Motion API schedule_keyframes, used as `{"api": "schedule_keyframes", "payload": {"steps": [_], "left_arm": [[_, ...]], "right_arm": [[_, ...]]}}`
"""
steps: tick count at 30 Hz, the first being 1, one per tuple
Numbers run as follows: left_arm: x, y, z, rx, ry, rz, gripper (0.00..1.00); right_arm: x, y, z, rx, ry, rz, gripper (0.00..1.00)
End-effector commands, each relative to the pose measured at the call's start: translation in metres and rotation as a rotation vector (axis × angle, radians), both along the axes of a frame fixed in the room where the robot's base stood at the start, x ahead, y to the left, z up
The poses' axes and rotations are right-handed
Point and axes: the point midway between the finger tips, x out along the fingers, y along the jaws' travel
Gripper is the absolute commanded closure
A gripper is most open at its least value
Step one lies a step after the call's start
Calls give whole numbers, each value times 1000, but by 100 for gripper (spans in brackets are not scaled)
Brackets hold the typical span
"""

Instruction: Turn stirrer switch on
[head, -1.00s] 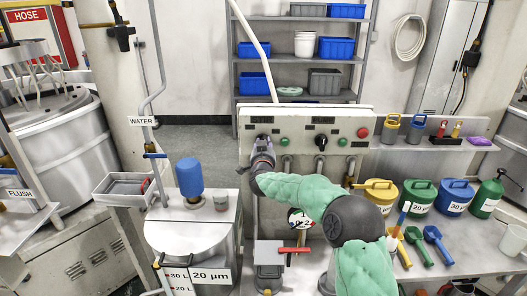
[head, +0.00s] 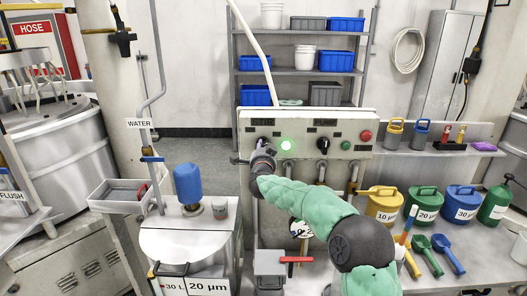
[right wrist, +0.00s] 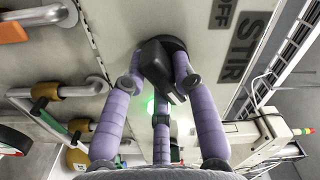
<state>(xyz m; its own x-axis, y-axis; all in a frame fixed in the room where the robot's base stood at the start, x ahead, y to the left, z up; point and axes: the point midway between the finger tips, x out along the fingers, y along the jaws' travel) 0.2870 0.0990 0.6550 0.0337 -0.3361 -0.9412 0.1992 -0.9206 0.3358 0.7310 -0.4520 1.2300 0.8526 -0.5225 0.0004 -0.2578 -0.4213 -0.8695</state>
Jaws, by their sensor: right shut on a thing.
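The stirrer switch is a black rotary knob (right wrist: 165,70) on the pale control panel (head: 345,130), beside the labels STIR and OFF in the right wrist view. My right gripper (head: 262,148) is at the left end of the panel and hides most of the knob in the head view. In the right wrist view its purple-padded fingers (right wrist: 161,74) are closed around the knob. A green lamp (head: 287,145) just right of the gripper glows brightly; its glow also shows behind the fingers in the right wrist view (right wrist: 150,106). My left gripper is not in view.
A second black knob (head: 322,144), a green button (head: 346,145) and a red button (head: 365,136) sit further right on the panel. Pipes run below it. A red-handled valve (head: 296,259) stands below, with jugs such as the yellow one (head: 383,205) at right.

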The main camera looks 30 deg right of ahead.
Motion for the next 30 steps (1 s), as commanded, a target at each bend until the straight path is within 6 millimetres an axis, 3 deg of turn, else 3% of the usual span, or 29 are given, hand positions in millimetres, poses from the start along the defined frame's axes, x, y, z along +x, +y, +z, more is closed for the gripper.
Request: {"api": "schedule_keyframes", "payload": {"steps": [12,13,15,30], "left_arm": [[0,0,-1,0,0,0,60],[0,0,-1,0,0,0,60],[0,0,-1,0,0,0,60],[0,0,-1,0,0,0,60]], "right_arm": [[0,0,0,9,-4,0,100],[0,0,0,9,-4,0,70],[0,0,0,9,-4,0,50],[-7,5,0,7,-4,1,48]]}}
